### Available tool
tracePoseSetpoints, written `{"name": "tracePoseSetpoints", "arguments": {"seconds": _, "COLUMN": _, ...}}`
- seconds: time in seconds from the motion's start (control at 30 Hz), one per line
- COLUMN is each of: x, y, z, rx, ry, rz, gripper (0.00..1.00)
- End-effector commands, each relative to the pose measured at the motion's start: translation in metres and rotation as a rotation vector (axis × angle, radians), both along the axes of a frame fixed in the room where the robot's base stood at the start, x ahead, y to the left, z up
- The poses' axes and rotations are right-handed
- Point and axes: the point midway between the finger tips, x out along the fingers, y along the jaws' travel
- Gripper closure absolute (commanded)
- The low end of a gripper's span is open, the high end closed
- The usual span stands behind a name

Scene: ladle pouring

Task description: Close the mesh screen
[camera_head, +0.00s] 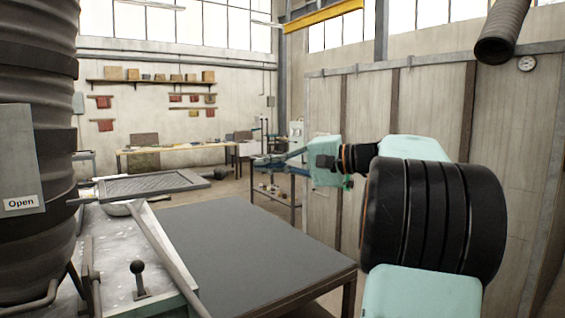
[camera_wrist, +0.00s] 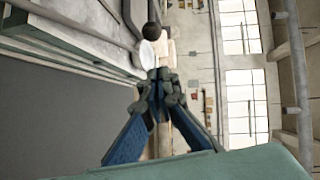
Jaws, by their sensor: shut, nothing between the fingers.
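The mesh screen (camera_head: 150,185), a grey framed panel with a mesh centre, lies roughly level at the left in the head view. A short arm with a rounded dark end (camera_head: 219,173) sticks out from its right side. My gripper (camera_head: 256,162) is to the right of that end in the picture, apart from the screen, with its blue fingers pointing left. In the wrist view my gripper (camera_wrist: 160,75) has its fingertips together with nothing held. A dark ball (camera_wrist: 152,31) and a pale rounded piece (camera_wrist: 148,55) appear beyond the tips; I cannot tell which parts they are.
A large dark ribbed cylinder with an "Open" sign (camera_head: 20,203) stands at the left. A pale bowl (camera_head: 122,209) sits under the screen, above a metal bench (camera_head: 110,245) with a black-knobbed lever (camera_head: 138,280). A dark grey table (camera_head: 250,250) is bare. Panelled wall stands right.

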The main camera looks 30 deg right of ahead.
Motion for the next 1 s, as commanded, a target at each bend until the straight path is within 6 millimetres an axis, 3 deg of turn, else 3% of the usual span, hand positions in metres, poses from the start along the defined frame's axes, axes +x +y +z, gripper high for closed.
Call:
{"name": "tracePoseSetpoints", "arguments": {"seconds": 0.1, "x": 0.021, "y": 0.016, "z": -0.003, "rx": 0.002, "ry": 0.001, "rz": 0.004, "gripper": 1.0}}
{"name": "tracePoseSetpoints", "arguments": {"seconds": 0.4, "x": 0.026, "y": 0.049, "z": -0.01, "rx": 0.0, "ry": 0.0, "rz": 0.0, "gripper": 1.0}}
{"name": "tracePoseSetpoints", "arguments": {"seconds": 1.0, "x": 0.027, "y": 0.056, "z": -0.012, "rx": -0.001, "ry": -0.001, "rz": 0.0, "gripper": 1.0}}
